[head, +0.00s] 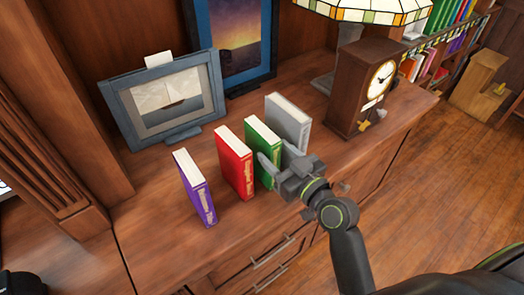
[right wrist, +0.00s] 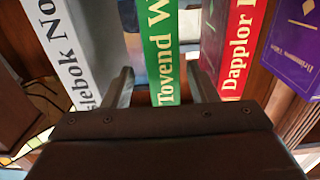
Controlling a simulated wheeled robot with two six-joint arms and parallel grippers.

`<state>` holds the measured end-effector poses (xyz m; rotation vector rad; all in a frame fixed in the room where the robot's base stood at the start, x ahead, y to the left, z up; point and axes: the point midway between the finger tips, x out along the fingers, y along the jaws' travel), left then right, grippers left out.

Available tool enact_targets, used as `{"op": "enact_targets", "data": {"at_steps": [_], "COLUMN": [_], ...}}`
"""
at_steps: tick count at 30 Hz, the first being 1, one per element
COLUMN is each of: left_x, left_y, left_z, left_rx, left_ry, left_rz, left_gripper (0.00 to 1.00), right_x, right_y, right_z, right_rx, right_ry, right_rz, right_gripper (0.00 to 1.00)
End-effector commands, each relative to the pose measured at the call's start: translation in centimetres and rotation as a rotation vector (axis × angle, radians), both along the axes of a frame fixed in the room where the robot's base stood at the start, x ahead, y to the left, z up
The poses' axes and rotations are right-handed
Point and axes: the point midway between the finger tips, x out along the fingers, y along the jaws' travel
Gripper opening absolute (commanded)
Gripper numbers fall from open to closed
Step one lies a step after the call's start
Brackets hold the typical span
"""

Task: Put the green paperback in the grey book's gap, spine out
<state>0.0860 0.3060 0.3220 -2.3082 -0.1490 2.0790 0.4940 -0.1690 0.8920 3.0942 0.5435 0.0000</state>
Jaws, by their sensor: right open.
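The green paperback (head: 263,145) stands upright on the wooden cabinet top, between a red book and a grey book (head: 288,122). My right gripper (head: 277,170) is at its near, spine end. In the right wrist view, the open fingers of this gripper (right wrist: 162,90) lie on either side of the green spine (right wrist: 160,45), with lettering facing the camera. I cannot tell whether they touch it. The grey book's pale spine (right wrist: 60,45) shows at left there. My left gripper is not in view.
The red book (head: 235,163) and a purple book (head: 194,187) stand to the left. A clock (head: 366,88) and lamp (head: 365,10) stand right, framed pictures (head: 165,103) behind. A bookcase with several books (head: 455,40) is at upper right. The front cabinet top is clear.

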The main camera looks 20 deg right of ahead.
Motion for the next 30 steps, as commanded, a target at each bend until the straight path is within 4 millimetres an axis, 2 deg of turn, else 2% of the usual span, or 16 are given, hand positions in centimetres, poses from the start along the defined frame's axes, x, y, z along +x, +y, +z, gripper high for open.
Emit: {"op": "enact_targets", "data": {"at_steps": [5, 15, 23, 30], "left_x": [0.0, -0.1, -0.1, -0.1], "left_y": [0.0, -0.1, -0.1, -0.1], "left_z": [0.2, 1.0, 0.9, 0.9], "left_rx": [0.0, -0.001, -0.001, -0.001], "left_ry": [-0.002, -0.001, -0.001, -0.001], "left_rz": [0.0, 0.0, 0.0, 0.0], "left_gripper": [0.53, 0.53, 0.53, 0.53], "right_x": [1.1, 4.7, 5.0, 5.0], "right_y": [0.5, 2.2, 2.2, 2.2], "right_z": [-0.3, -0.9, -1.1, -1.1], "right_rx": [0.001, 0.0, 0.0, 0.0], "right_ry": [0.001, 0.0, 0.0, 0.001], "right_rz": [0.001, 0.0, 0.0, 0.0], "right_gripper": [0.53, 0.53, 0.53, 0.24]}}
